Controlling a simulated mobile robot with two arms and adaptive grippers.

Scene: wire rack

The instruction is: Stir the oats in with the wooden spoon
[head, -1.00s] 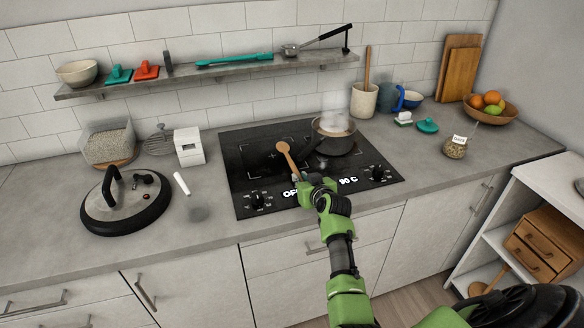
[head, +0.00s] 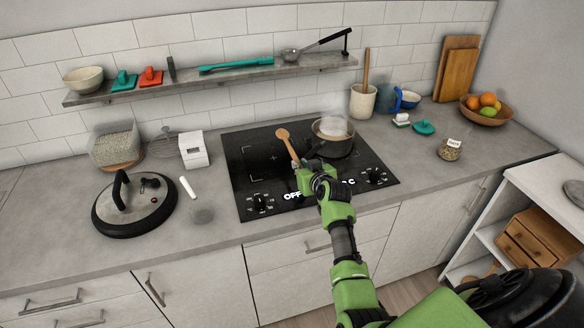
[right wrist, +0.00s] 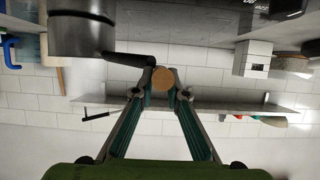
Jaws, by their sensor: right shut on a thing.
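The wooden spoon (head: 289,144) is in my right gripper (head: 307,172), its round bowl up and its handle tilted. In the right wrist view the gripper (right wrist: 162,92) is shut on the spoon (right wrist: 162,78), seen nearly end-on. The spoon is left of the dark pot (head: 337,148) and outside it. The pot stands on the hob with pale contents (head: 331,129) and steam above. It also shows in the right wrist view (right wrist: 82,35). I cannot tell whether the pale contents include oats. My left gripper is not in view.
The black hob (head: 250,160) has free room on its left. A lid (head: 150,212), a clear bin of pale grains (head: 115,147) and a white box (head: 193,150) stand on the left. A labelled jar (head: 450,152) and fruit bowl (head: 487,116) are right. A shelf (head: 220,77) runs above.

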